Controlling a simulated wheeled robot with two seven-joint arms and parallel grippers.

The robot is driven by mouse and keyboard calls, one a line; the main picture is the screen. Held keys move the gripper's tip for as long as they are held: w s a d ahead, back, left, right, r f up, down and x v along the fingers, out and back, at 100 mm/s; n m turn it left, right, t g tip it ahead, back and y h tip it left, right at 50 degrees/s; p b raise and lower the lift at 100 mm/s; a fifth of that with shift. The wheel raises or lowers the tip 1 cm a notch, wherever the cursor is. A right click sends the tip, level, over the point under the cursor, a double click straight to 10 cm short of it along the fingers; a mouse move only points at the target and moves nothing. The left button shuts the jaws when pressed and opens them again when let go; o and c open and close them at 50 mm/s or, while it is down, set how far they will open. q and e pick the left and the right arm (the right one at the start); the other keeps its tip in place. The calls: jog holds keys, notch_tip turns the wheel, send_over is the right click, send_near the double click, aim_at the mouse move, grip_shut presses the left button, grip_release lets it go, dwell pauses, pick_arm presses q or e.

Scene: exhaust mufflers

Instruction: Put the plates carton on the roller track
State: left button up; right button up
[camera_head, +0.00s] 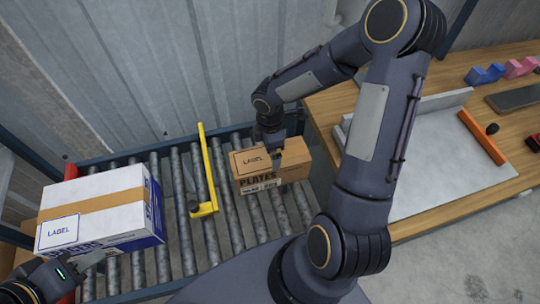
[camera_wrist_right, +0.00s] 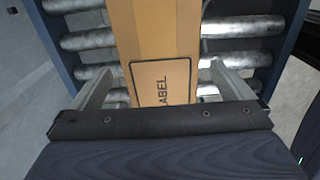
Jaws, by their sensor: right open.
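The brown plates carton (camera_head: 262,170), with "LABEL" on top and "PLATES" on its side, rests on the right end of the roller track (camera_head: 178,205). In the right wrist view the carton (camera_wrist_right: 158,40) stands between the two fingers of my right gripper (camera_wrist_right: 165,88). These fingers are open, one on each side, with gaps visible beside the carton.
A white and blue box (camera_head: 95,200) with a tape band sits on the left of the track. A yellow bracket (camera_head: 207,170) stands between it and the carton. A wooden bench (camera_head: 440,225) at right holds a grey plate, an orange bar and small coloured parts.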

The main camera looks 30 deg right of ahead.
notch_tip(320, 180, up, 2)
jog(key=s+r+m+t, duration=0.2)
jog(key=s+r+m, duration=0.6)
jog(key=r, duration=0.4)
jog(key=s+a+r+m+t+y, duration=0.3)
jog(key=s+a+r+m, duration=0.1)
jog(key=s+m, duration=0.5)
jog(key=shift+r+t+y, duration=0.3)
jog(key=shift+r+y, duration=0.1)
jog(key=shift+r, duration=0.5)
